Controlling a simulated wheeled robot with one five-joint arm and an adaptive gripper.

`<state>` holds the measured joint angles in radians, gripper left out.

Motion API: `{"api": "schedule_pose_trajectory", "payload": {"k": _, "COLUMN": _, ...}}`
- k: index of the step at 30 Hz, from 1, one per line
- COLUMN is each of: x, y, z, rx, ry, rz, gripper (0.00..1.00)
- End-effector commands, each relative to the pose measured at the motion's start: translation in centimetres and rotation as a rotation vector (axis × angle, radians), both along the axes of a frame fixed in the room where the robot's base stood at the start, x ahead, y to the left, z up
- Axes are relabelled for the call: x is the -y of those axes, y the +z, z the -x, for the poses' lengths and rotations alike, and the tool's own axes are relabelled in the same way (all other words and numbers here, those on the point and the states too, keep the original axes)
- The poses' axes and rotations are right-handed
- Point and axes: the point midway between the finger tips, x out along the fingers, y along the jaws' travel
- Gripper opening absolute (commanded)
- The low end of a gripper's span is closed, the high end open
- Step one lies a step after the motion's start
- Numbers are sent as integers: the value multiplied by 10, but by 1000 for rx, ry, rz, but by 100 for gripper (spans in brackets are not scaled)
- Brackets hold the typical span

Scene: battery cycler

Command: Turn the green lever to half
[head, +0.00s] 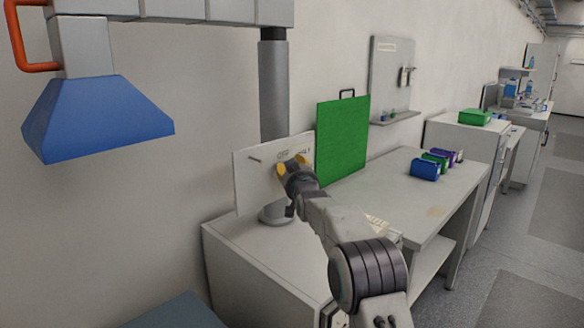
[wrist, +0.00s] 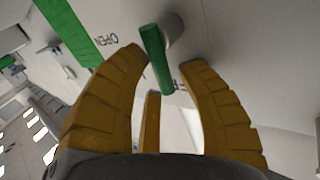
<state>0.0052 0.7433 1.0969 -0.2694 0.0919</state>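The green lever (wrist: 156,62) shows in the wrist view, fixed to a grey round hub on a white panel. It points down and slightly right there, its free end between my gripper's (wrist: 164,62) yellow fingers. The fingers stand apart on both sides of it, with a third finger below. I cannot tell whether any finger touches it. An upside-down "OPEN" label is left of the lever; another label is mostly hidden beside its end. In the head view my gripper (head: 292,166) is at the white panel (head: 252,190) and hides the lever.
The panel stands on a white cabinet (head: 255,262), by a grey post (head: 273,90). A large green board (head: 342,140) stands close right of my gripper. A blue hood (head: 95,115) hangs at left. Small bins (head: 425,169) sit on the bench to the right.

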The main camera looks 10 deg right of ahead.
Motion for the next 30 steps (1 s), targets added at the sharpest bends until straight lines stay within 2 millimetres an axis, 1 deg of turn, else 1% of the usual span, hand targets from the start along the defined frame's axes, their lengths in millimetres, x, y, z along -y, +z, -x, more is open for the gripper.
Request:
{"api": "schedule_pose_trajectory", "payload": {"k": 7, "x": 0, "y": 0, "z": 0, "rx": 0, "ry": 0, "rz": 0, "gripper": 33}}
{"api": "schedule_pose_trajectory", "payload": {"k": 8, "x": 0, "y": 0, "z": 0, "rx": 0, "ry": 0, "rz": 0, "gripper": 36}}
{"api": "schedule_pose_trajectory", "payload": {"k": 20, "x": 0, "y": 0, "z": 0, "rx": 0, "ry": 0, "rz": 0, "gripper": 0}}
{"api": "schedule_pose_trajectory", "payload": {"k": 26, "x": 0, "y": 0, "z": 0, "rx": 0, "ry": 0, "rz": -1, "gripper": 0}}
{"api": "schedule_pose_trajectory", "payload": {"k": 30, "x": 1, "y": 0, "z": -2, "rx": -23, "ry": -2, "rz": -39, "gripper": 0}}
